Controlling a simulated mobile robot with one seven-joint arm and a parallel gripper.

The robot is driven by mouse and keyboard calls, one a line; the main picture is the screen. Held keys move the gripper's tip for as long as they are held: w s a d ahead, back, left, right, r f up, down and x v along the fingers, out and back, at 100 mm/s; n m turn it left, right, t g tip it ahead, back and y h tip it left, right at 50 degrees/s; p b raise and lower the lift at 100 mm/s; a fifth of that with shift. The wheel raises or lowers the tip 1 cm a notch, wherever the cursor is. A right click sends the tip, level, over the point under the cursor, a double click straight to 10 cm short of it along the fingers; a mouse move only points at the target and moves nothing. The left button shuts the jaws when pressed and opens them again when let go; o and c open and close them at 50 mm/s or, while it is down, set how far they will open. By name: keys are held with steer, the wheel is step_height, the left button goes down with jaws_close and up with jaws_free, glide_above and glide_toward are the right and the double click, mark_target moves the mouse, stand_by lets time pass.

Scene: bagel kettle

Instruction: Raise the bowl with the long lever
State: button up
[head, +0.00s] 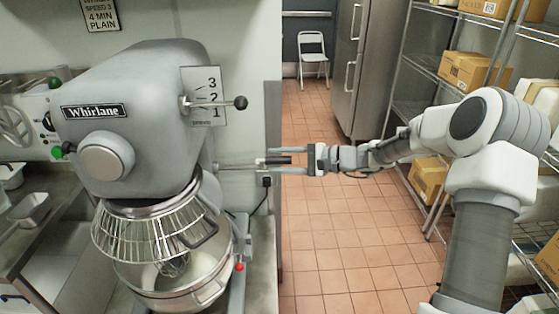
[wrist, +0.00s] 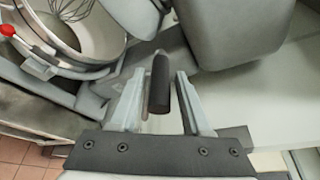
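The grey stand mixer (head: 140,110) has a steel bowl (head: 205,290) under its wire guard, with a whisk hanging into it. A long lever (head: 240,166) sticks out from the mixer's right side and ends in a black handle. The handle (wrist: 159,85) lies between my gripper's fingers in the wrist view. My gripper (head: 271,161) is open, one finger on each side of the handle. In the wrist view my gripper (wrist: 161,75) shows a gap on both sides of the handle.
A shorter lever with a black ball (head: 240,103) sits above, by the speed plate. A red knob (head: 239,267) is beside the bowl. A wall edge (head: 262,80) stands behind the long lever. Shelves with boxes (head: 470,70) are right; the tiled floor (head: 340,240) between is clear.

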jaws_close()
stand_by(1.2)
